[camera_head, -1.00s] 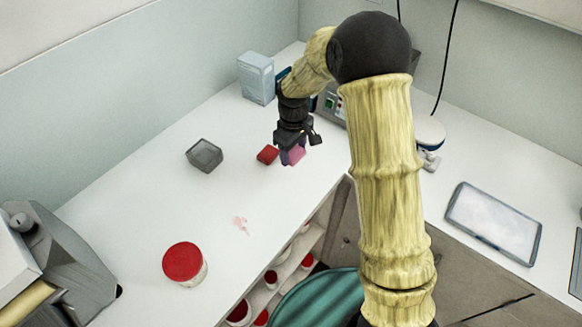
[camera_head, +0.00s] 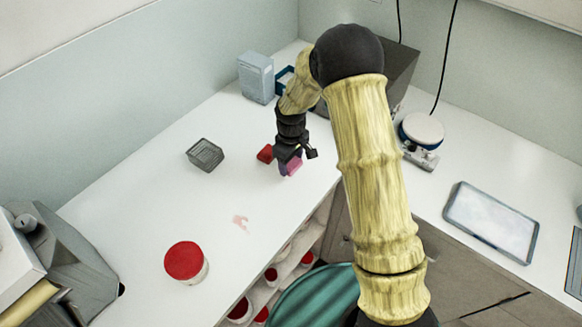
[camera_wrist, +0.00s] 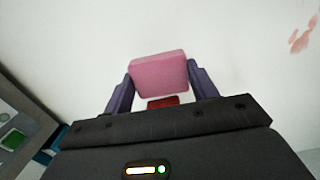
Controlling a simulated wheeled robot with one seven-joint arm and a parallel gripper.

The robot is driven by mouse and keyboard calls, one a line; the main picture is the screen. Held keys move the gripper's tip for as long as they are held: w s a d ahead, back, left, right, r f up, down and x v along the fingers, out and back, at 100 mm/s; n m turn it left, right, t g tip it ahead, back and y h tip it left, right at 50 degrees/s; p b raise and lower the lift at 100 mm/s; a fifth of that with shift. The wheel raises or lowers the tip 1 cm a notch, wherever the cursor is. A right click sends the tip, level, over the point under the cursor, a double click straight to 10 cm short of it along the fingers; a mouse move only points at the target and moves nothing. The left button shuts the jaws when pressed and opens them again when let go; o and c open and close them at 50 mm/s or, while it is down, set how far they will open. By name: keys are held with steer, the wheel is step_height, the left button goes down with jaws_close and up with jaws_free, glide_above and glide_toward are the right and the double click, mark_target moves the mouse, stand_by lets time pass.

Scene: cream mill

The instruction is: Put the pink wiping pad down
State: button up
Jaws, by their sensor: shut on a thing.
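The pink wiping pad (camera_wrist: 160,74) is held between the two purple fingers of my gripper (camera_wrist: 161,88) in the wrist view. In the head view my gripper (camera_head: 289,168) points down over the white counter (camera_head: 150,200), and the pink pad (camera_head: 293,166) shows between its fingers. The pad is at or just above the counter; I cannot tell whether it touches. A red block (camera_head: 265,153) lies on the counter just left of the gripper and partly shows behind the pad in the wrist view (camera_wrist: 163,102).
A grey mesh basket (camera_head: 205,155) stands to the left. A pinkish smear (camera_head: 241,222) and a red-lidded tub (camera_head: 185,262) are nearer the front. A pale blue box (camera_head: 256,78) stands at the back. A tray (camera_head: 492,222) and a round-topped device (camera_head: 422,130) are on the right counter.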

mark_target(291, 169)
steer(key=shift+f+p, duration=0.45)
steer(key=shift+f, duration=1.4)
steer(key=shift+f, duration=0.1)
steer(key=o, duration=1)
steer(key=shift+o, duration=0.2)
step_height(291, 169, up, 12)
steer(key=b, duration=0.3)
steer(key=shift+s, duration=0.1)
